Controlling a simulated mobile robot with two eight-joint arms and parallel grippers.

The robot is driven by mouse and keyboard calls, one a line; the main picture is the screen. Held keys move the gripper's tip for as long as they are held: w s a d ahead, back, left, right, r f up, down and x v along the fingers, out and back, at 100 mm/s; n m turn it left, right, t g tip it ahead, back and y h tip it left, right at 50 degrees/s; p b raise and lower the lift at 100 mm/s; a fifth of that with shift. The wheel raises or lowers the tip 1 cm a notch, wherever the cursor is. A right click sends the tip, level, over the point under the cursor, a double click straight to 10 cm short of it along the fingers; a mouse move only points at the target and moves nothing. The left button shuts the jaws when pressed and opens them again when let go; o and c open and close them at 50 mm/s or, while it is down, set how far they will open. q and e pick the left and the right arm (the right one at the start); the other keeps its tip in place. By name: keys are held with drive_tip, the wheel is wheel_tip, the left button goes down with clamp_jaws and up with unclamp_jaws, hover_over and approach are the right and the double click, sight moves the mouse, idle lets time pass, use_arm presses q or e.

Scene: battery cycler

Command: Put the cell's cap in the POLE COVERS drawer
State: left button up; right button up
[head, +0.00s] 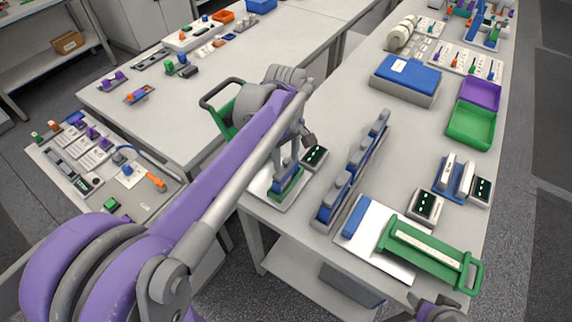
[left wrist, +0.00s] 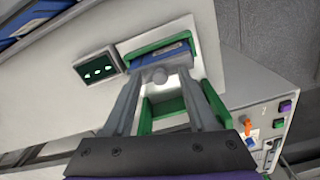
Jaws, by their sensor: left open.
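My left gripper (head: 287,166) is open above a blue cell in a green holder (head: 288,186) on a white plate at the near left corner of the right bench. In the left wrist view the blue cell (left wrist: 162,56) lies beyond the fingertips, with a small round grey piece (left wrist: 159,76), perhaps the cap, between the open fingers (left wrist: 160,84). I cannot tell whether the fingers touch it. A green-framed tray or drawer with a pale strip (head: 425,249) is at the near right; no POLE COVERS lettering is legible. My right gripper (head: 437,309) shows partly at the bottom edge.
A small display (head: 314,157) stands beside the holder. A row of blue-grey cells (head: 349,172) lies to its right. A blue-lidded box (head: 406,79), a purple bin (head: 481,93) and a green bin (head: 471,126) stand farther back. The bench between them is mostly clear.

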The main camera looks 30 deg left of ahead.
use_arm(q)
clamp_jaws()
idle(0.3)
